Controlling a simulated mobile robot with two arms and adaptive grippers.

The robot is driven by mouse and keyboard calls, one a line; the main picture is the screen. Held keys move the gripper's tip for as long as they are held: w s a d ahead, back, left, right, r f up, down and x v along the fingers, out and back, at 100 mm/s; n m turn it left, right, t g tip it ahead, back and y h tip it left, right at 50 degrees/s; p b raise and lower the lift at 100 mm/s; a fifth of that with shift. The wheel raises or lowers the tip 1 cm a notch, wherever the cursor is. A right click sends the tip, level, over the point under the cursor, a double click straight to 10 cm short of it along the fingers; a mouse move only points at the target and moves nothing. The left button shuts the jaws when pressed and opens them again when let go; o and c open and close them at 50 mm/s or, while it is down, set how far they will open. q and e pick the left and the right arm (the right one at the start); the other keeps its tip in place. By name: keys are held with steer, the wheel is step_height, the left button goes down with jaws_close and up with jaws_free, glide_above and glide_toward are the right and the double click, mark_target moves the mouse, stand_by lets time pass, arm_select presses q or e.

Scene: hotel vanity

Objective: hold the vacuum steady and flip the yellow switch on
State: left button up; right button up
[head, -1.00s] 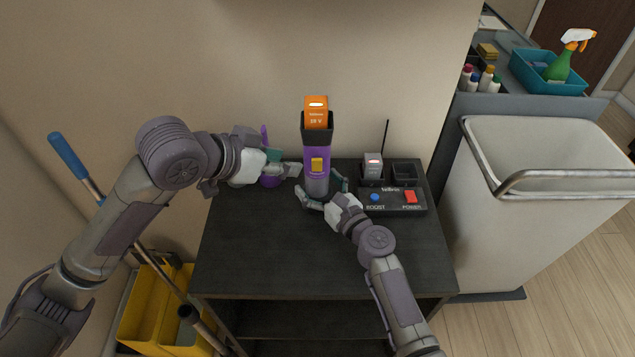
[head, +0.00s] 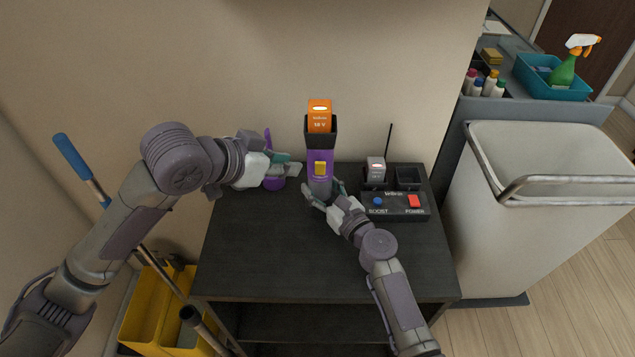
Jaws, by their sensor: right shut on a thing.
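The handheld vacuum (head: 318,155) stands upright near the back of the dark table, with a purple body and an orange 18 V battery (head: 319,116) at its top. The yellow switch (head: 320,169) is on its front, facing me. My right gripper (head: 323,192) is shut around the lower part of the vacuum. My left gripper (head: 288,163) is to the left of the vacuum, apart from it; whether its fingers are open is too small to tell.
A black charger base (head: 395,214) with a grey battery (head: 376,170), blue BOOST button and red POWER switch stands right of the vacuum. A white bin (head: 530,200) is farther right. A yellow bucket (head: 150,320) and blue-handled pole are at left. The table front is clear.

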arm_select(q)
steer(key=w+a+f+m+t, duration=0.2)
steer(key=t, duration=0.1)
steer(key=shift+w+f, duration=0.3)
steer(key=shift+f, duration=0.05)
jaws_close()
steer(key=s+f+m+t+h, duration=0.1)
steer(key=s+f+m+h, duration=0.1)
steer(key=s+m, duration=0.3)
steer(key=s+f+m+t+h, duration=0.1)
steer(key=s+f+m+h, duration=0.2)
steer(key=m, duration=0.9)
steer(key=s+h, duration=0.1)
steer(key=s, duration=0.2)
steer(key=shift+a+t+h, duration=0.3)
steer(key=shift+a+t, duration=0.05)
steer(key=shift+t, duration=0.05)
steer(key=shift+w+d, duration=0.1)
steer(key=shift+w, duration=0.05)
